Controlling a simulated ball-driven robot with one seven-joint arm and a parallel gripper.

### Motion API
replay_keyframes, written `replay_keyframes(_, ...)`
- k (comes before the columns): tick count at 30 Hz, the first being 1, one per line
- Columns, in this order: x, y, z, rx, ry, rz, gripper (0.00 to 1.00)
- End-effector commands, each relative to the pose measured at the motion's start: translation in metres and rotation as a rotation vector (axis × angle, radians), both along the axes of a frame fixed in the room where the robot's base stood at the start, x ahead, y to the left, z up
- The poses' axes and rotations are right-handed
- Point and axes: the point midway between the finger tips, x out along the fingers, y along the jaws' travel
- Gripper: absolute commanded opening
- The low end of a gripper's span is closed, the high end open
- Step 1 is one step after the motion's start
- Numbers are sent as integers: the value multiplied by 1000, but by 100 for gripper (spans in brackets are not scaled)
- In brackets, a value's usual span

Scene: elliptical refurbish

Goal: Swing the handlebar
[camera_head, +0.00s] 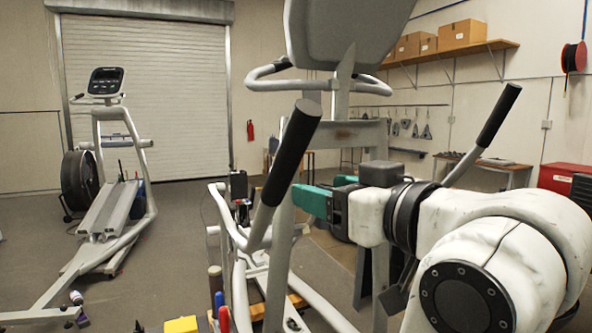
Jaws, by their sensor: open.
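The elliptical in front of me has two swinging handlebars. The left handlebar has a black grip (288,155) on a pale tube and leans up to the right. The right handlebar has a black grip (498,116) and rises behind my arm. My gripper (312,202), with teal fingers, points left, just right of the left handlebar's lower grip. It looks open and nothing shows between its fingers. A small gap to the grip shows in the picture; the depth between them I cannot tell. My arm hides part of the machine's right side.
The elliptical's console (345,32) and fixed looped handles stand above my gripper. A second elliptical (105,200) stands at the left. A yellow block (181,325) and tool handles are low in front. A red toolbox (566,178) is at the right. Floor between the machines is mostly clear.

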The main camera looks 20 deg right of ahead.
Motion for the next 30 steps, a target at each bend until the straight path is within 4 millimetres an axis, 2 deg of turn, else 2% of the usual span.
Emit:
replay_keyframes(2, -3, 1, 14, 2, -31, 5, 64)
replay_keyframes(6, -4, 2, 21, 1, -41, 7, 64)
replay_keyframes(30, 22, 6, 23, 0, -35, 4, 64)
